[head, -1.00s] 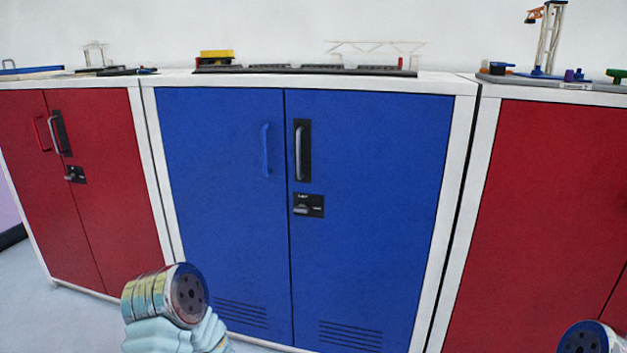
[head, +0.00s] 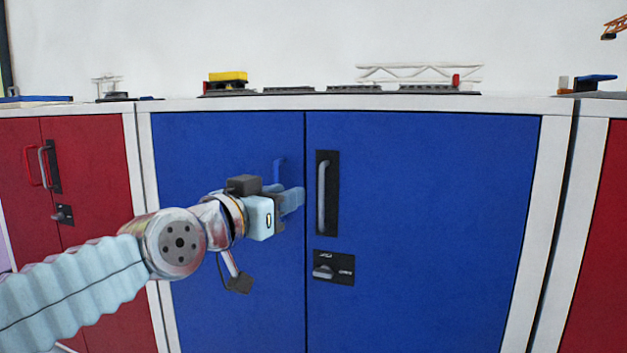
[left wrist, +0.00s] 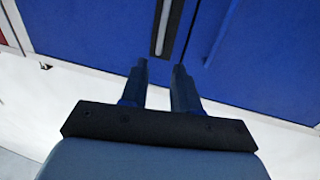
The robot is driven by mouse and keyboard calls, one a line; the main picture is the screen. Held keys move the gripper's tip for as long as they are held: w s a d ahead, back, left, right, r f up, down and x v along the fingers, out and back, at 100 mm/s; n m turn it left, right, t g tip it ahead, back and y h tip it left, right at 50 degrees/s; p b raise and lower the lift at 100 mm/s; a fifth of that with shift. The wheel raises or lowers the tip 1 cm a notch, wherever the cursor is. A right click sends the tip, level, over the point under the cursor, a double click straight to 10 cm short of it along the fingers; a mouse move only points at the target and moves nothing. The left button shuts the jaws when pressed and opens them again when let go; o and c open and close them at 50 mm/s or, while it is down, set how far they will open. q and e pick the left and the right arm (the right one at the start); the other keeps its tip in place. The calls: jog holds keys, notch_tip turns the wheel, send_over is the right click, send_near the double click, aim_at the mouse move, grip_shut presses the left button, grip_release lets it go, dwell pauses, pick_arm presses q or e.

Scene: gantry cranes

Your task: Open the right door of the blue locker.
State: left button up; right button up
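The blue locker's right door (head: 430,220) is shut, flush with the left door (head: 185,280). Its grey upright bar handle (head: 321,195) sits on a black plate near the seam, with a black lock panel (head: 334,268) below. My left gripper (head: 294,200) is in front of the left door, a little left of the right door's handle, and partly hides the left door's blue handle (head: 279,172). In the left wrist view its two fingers (left wrist: 160,70) are apart with nothing between them, and the grey handle (left wrist: 162,28) lies beyond the tips. My right gripper is not in view.
A red locker (head: 90,240) stands on the left and another (head: 600,260) on the right. Model crane parts, a yellow block (head: 228,76) and a white truss (head: 420,72), stand on the blue locker's top. The space before the right door looks clear.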

pick_arm(q)
jog(key=p, duration=0.6)
send_near(320, 182)
jog(key=w+d+r, duration=0.1)
jog(key=w, duration=0.1)
jog(key=p+x, duration=0.1)
jog(key=x, duration=0.1)
jog(key=p+x, duration=0.1)
jog(key=x, duration=0.2)
jog(key=f+p+x, duration=0.1)
jog(key=x, duration=0.2)
jog(key=shift+w+d, duration=0.1)
jog(key=shift+d, duration=0.05)
grip_shut()
